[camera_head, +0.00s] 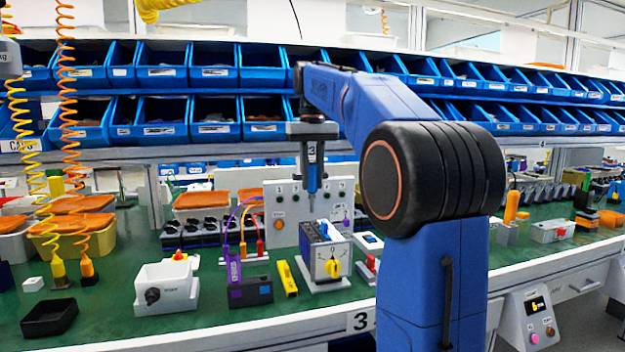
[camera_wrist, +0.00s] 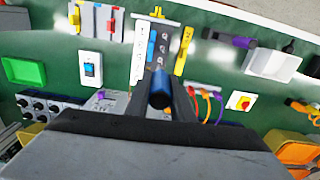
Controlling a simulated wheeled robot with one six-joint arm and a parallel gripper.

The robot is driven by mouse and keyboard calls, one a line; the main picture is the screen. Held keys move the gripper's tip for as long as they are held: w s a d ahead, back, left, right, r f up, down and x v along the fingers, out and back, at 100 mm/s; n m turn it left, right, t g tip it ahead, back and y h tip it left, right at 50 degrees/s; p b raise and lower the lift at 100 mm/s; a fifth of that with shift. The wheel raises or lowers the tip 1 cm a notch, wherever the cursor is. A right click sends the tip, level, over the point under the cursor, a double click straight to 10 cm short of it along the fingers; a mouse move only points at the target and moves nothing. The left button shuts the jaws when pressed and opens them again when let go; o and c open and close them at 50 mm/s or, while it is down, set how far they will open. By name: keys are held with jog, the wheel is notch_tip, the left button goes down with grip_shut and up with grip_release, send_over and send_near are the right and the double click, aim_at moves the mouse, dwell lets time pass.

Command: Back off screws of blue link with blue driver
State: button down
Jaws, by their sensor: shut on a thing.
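My gripper (camera_head: 311,132) is shut on the blue driver (camera_head: 312,180), which hangs upright with its shaft pointing down. The driver handle also shows in the wrist view (camera_wrist: 160,92) between the fingers. The driver tip appears just above the block's rear top; contact cannot be told. The blue link (camera_wrist: 151,46) lies on the block's top face in the wrist view, beside a row of screw terminals. The tip is hidden there by the handle.
A purple-and-black tool (camera_head: 248,290) and a yellow tool (camera_head: 286,278) lie left of the block. A white box with a black knob (camera_head: 168,288) stands further left. A grey panel (camera_head: 283,205) rises behind. Green bench is bare in front of the white box.

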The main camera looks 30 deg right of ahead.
aim_at(312, 191)
jog(key=shift+f, duration=2.45)
jog(key=shift+f+m, duration=0.15)
jog(key=shift+m, duration=0.25)
jog(key=m, duration=0.3)
jog(key=shift+m, duration=0.4)
jog(key=m, duration=0.7)
jog(key=shift+m, duration=0.4)
jog(key=m, duration=0.4)
jog(key=shift+w, duration=0.1)
jog(key=m, duration=0.3)
jog(key=shift+m, duration=0.4)
jog(key=m, duration=0.4)
